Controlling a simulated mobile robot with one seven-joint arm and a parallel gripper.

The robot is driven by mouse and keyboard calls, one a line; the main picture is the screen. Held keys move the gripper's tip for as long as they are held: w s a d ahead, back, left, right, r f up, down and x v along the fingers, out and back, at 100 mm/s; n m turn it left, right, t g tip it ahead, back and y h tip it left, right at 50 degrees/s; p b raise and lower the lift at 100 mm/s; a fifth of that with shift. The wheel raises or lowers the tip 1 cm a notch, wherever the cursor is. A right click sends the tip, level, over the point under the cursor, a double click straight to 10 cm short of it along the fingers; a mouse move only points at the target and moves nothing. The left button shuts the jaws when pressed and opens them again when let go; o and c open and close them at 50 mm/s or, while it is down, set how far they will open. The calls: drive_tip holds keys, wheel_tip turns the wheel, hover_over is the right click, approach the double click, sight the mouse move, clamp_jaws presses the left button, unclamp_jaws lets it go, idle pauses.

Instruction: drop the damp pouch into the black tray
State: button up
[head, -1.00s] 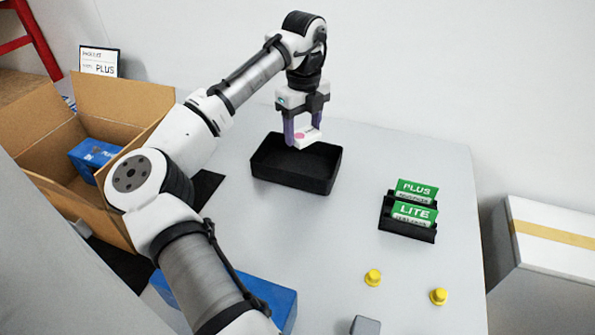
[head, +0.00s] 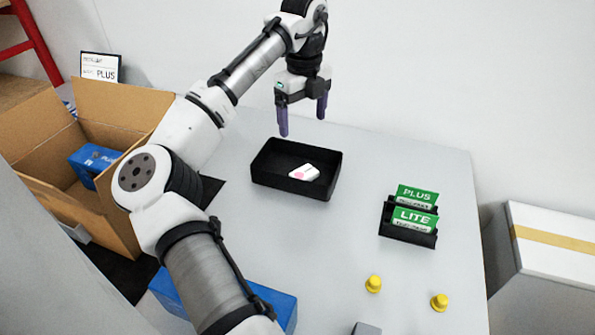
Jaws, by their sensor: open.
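The damp pouch (head: 304,172), small and white with a pink spot, lies inside the black tray (head: 272,179) on the tray floor, toward its right side. The black tray is an open rectangular box on the grey table. My gripper (head: 302,119) is open and empty, with its purple fingers apart above the back of the tray. It does not touch the pouch or the tray.
A black holder with green PLUS (head: 417,195) and LITE (head: 415,220) cards stands to the right. Two yellow knobs (head: 373,284) (head: 439,302) are near the front. A cardboard box (head: 125,105) holding a blue box (head: 88,160) is at left. The table between tray and holder is clear.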

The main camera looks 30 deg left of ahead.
wheel_tip(320, 180, up, 10)
drive_tip(key=p, duration=0.1)
drive_tip(key=shift+f, duration=0.25)
drive_tip(key=shift+s+f, duration=0.1)
